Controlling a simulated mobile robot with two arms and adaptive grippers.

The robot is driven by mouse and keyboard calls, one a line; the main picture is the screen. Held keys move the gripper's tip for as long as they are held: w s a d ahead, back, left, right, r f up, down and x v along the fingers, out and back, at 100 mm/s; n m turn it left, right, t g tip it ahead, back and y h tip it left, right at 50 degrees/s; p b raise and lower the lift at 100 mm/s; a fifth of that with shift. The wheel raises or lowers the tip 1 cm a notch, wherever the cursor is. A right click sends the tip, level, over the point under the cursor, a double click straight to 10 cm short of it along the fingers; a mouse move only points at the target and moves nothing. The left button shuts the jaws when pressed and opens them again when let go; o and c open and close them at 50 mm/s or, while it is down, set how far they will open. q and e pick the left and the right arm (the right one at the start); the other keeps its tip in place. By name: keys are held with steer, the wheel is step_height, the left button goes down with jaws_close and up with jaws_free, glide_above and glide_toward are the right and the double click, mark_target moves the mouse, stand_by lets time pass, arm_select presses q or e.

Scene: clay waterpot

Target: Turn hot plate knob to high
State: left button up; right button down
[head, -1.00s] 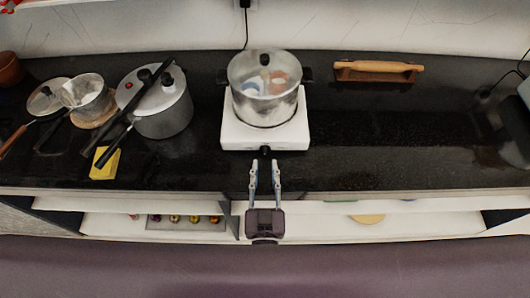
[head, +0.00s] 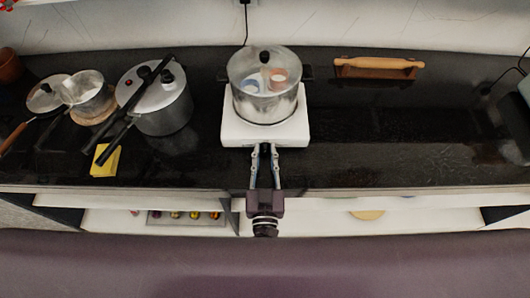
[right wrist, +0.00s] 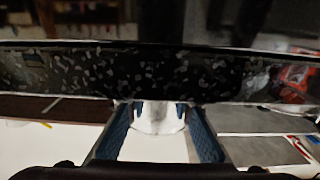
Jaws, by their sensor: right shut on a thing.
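The white hot plate (head: 232,136) sits on the dark counter in the head view. A clear-lidded metal pot (head: 264,98) stands on it. My right gripper (head: 264,150) reaches in from the front, its fingertips at the front face of the hot plate. It is shut on the small dark knob there, which the fingers largely hide. My left gripper is not in view.
A pressure cooker (head: 167,105), a yellow sponge (head: 105,161) and pans stand to the left. A rolling pin (head: 377,63) lies on its holder at the back right. The counter (head: 400,135) right of the hot plate is clear. Open shelves (head: 310,215) lie below its front edge.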

steer(key=shift+f+m, duration=0.1)
steer(key=shift+m, duration=1.8)
steer(key=shift+d+m+b, duration=0.1)
steer(key=shift+m+b, duration=0.35)
steer(key=shift+m, duration=1.15)
steer(key=c, duration=2)
jaws_free()
steer(key=shift+c, duration=0.2)
steer(key=shift+s, duration=0.1)
steer(key=s, duration=1.2)
